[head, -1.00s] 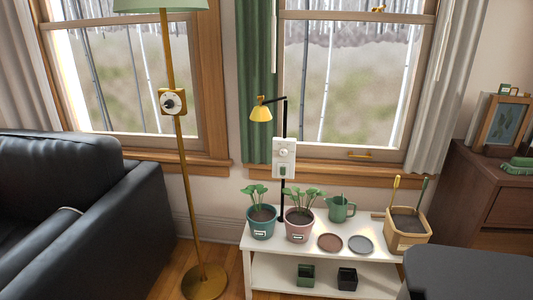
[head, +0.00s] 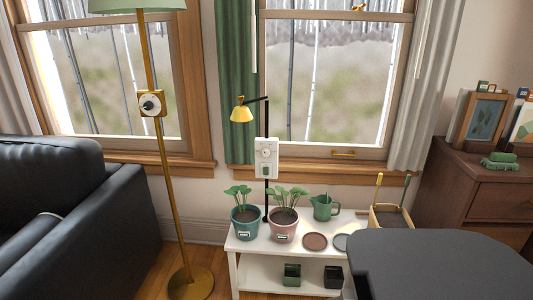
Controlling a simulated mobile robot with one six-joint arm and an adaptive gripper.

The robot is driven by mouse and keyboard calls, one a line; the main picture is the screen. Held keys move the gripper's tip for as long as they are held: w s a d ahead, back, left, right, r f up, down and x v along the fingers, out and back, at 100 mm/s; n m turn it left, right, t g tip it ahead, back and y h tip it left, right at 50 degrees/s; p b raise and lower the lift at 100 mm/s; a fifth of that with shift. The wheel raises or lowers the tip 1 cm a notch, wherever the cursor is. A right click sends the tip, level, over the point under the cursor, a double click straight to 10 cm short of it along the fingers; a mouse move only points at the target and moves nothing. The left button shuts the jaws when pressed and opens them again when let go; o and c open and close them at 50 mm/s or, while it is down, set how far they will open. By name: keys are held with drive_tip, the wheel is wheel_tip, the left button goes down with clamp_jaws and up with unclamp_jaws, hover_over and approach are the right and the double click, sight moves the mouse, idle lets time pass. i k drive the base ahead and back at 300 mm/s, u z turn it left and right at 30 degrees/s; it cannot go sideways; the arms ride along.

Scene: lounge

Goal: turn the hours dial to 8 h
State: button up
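A white control box (head: 266,158) is fixed to the black post of the small plant lamp, behind the potted plants. It has a round dial (head: 266,152) on its upper part and a green switch or button (head: 265,170) below. The dial's marks and setting are too small to read. A second round dial (head: 151,103), black on a white face, sits in a brass box on the floor lamp pole. I cannot tell from the labels which one shows hours. My gripper is not in view.
The white bench (head: 240,245) holds two potted plants (head: 245,222), a green watering can (head: 324,207), saucers and a wooden planter (head: 377,218). A dark flat-topped shape (head: 440,265) fills the lower right, nearer. A black sofa (head: 70,220) stands left.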

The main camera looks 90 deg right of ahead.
sight(265, 152)
drive_tip(key=z, duration=0.15)
drive_tip(key=k, duration=0.75)
drive_tip(key=z, duration=2.25)
